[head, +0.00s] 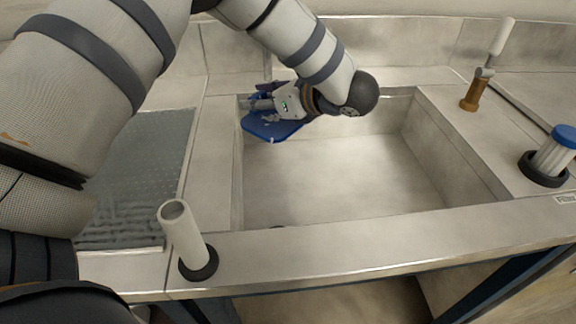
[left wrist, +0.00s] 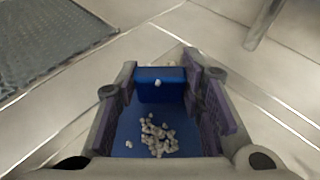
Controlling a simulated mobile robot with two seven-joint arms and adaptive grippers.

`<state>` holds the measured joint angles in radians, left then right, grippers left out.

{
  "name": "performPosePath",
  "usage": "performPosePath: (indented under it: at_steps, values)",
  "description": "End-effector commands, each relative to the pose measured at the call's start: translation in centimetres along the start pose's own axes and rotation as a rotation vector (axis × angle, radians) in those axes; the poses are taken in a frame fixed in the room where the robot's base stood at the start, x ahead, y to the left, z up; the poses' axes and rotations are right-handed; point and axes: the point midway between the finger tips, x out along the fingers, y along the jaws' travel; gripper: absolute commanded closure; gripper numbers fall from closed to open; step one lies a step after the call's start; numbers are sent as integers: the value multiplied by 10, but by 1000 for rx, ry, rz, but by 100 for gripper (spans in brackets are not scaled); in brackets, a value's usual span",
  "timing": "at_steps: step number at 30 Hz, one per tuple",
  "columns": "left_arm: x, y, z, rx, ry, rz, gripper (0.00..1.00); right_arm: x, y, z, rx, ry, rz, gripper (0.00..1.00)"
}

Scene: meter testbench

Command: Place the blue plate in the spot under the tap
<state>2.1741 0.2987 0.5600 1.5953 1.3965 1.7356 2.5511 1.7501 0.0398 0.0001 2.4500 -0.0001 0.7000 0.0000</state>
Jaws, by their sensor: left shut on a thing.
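The blue plate (head: 270,128) is in my left gripper (head: 262,104), above the back left corner of the sunken basin. In the left wrist view the blue plate (left wrist: 128,122) lies between the two purple-padded fingers of the gripper (left wrist: 160,80), with several small pale granules (left wrist: 155,136) on it. The gripper is shut on it. A slim grey upright pipe (head: 267,66), perhaps the tap, stands just behind the gripper. A grey pipe (left wrist: 262,24) also shows at the upper right of the left wrist view. My right gripper is out of view.
The basin floor (head: 335,180) is clear, with raised walls around it. A textured grey panel (head: 140,165) lies left. A white tube (head: 182,232) stands at the front left. A brown post with a white top (head: 471,93) and a blue-capped cylinder (head: 553,155) stand right.

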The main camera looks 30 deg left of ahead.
Motion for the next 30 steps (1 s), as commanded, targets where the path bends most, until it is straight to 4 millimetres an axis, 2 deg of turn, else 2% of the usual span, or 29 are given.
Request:
performPosePath:
  at_steps: [4, 6, 10, 17, 23, 30]
  values:
    - [19, 1, -45, 8, -2, 3, 100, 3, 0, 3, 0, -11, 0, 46]
    - [29, 1, -69, 13, -1, 3, 100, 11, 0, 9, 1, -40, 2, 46]
    - [41, 1, -98, 12, -1, 3, 100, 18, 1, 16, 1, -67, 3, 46]
    - [49, 0, -116, 4, -1, -1, 100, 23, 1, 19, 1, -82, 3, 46]
    - [63, 2, -150, 9, -2, 1, 100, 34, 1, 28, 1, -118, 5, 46]
    - [63, 0, -149, 0, -1, -3, 100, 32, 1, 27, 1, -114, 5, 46]
